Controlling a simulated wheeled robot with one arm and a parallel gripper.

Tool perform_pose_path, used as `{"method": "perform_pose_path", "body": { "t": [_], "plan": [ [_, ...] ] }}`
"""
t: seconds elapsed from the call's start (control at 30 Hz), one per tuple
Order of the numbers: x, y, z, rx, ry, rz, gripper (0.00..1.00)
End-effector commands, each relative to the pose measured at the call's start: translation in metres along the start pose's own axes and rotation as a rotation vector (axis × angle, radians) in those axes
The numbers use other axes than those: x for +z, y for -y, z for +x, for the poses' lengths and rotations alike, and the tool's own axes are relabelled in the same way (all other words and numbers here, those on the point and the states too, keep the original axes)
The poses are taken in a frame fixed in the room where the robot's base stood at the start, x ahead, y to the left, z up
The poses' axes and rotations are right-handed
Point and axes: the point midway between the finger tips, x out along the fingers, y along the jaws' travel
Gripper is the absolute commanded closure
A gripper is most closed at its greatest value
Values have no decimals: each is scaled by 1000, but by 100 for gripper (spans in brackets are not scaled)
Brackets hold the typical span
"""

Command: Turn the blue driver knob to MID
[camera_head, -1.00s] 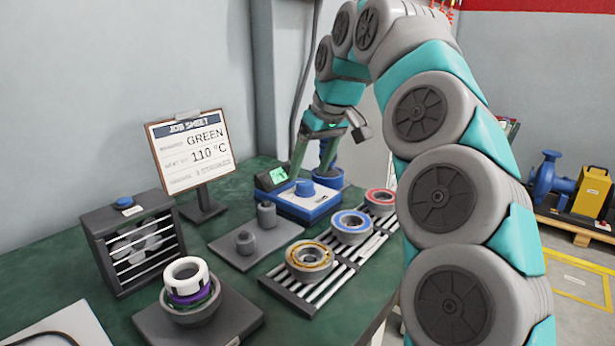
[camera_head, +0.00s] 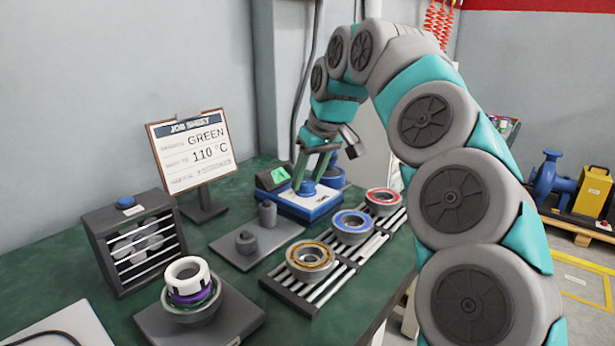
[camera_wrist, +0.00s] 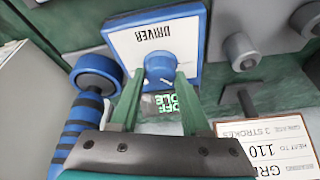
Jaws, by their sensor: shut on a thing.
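The driver box (camera_wrist: 195,28) is a blue unit with a white top marked DRIVER, and it also stands at the back of the bench in the head view (camera_head: 322,210). Its blue knob (camera_wrist: 158,66) sits between my fingertips in the wrist view. My gripper (camera_wrist: 158,78) is shut on the knob, with one green finger on each side; it also shows in the head view (camera_head: 306,185). A small screen (camera_wrist: 165,102) with green text, partly hidden by the fingers, appears to read OFF and IDLE. The knob's pointer is too small to read.
A blue-and-black striped tool (camera_wrist: 82,115) stands close beside the driver box. A grey plate (camera_head: 225,243) with two weights, a rack (camera_head: 285,290) with three bearings, and a job sheet (camera_head: 192,150) are nearby. A slatted box (camera_head: 100,235) stands at left.

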Motion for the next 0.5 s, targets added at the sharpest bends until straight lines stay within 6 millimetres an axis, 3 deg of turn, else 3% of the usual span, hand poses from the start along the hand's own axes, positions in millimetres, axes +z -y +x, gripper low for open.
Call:
{"method": "perform_pose_path", "body": {
  "t": [0.07, 0.33, 0.5],
  "plan": [
    [0, 0, 0, 0, 0, 0, 69],
    [0, 0, 0, 0, 0, 0, 99],
    [0, 0, 0, 0, 0, 1, 100]
  ]
}}
